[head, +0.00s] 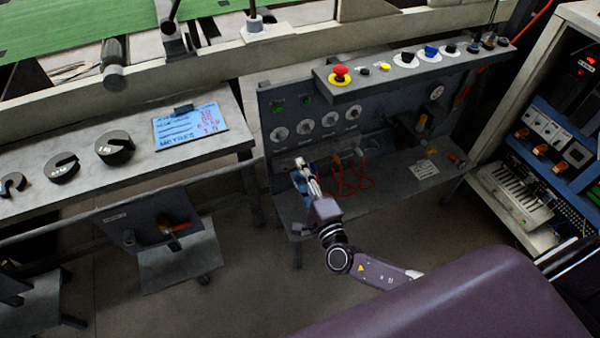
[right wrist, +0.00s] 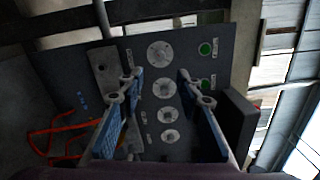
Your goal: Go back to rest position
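My right gripper (head: 303,165) is in front of the left part of the grey control panel (head: 380,118), above its lower shelf. In the right wrist view, the right gripper (right wrist: 158,84) has its two blue-padded fingers spread apart with nothing held between them. The panel face (right wrist: 205,135) with its round dials (right wrist: 165,90) shows behind the gap. I cannot tell whether a finger touches the panel or a lever on it. My left gripper is in neither view.
A red emergency button (head: 340,74) and several knobs line the panel's top ledge. Red cables (head: 350,180) hang near the gripper; they also show in the wrist view (right wrist: 65,135). A bench (head: 225,130) with slotted weights is at left. Open floor (head: 255,285) lies in front.

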